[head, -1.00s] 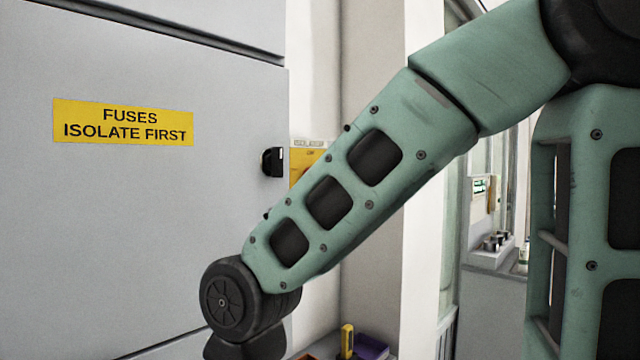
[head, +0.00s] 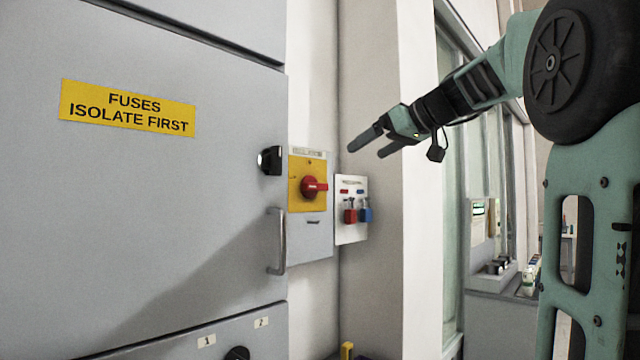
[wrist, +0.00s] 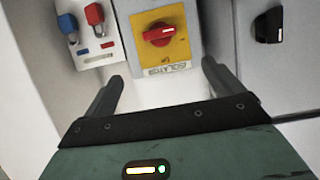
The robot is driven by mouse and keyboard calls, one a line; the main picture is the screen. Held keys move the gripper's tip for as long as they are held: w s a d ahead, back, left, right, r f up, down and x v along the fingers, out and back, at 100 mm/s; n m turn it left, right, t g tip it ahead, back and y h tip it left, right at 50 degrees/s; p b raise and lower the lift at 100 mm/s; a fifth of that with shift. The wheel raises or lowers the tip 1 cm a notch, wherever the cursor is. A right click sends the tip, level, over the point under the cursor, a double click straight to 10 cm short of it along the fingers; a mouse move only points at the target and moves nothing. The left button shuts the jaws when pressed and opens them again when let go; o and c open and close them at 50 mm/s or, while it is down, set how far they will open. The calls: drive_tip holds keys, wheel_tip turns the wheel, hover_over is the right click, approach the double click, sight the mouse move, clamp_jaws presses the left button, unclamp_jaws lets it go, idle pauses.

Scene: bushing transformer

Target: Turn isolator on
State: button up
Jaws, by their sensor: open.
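The isolator is a grey box with a yellow plate (head: 295,195) and a red rotary knob (head: 314,187), on the wall right of the grey cabinet. In the wrist view the red knob (wrist: 158,34) sits on its yellow plate (wrist: 179,52) at the top centre, above a label reading "ISOLATOR". My gripper (head: 364,145) is open and empty, up and right of the knob in the head view, apart from it. In the wrist view my gripper (wrist: 163,78) has its two fingers spread, below the isolator label. Nothing hides the knob.
The grey cabinet (head: 150,200) has a black latch (head: 271,160) and a handle (head: 277,240) standing out near the isolator. A white panel (head: 350,232) with red and blue padlocks hangs beside the isolator. The space before the knob is clear.

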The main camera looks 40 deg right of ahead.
sight(314, 187)
drive_tip(key=p+x, duration=0.4)
drive_tip(key=x, duration=1.3)
drive_tip(key=shift+w+f, duration=0.1)
drive_tip(key=shift+f, duration=0.1)
drive_tip(key=c, duration=1)
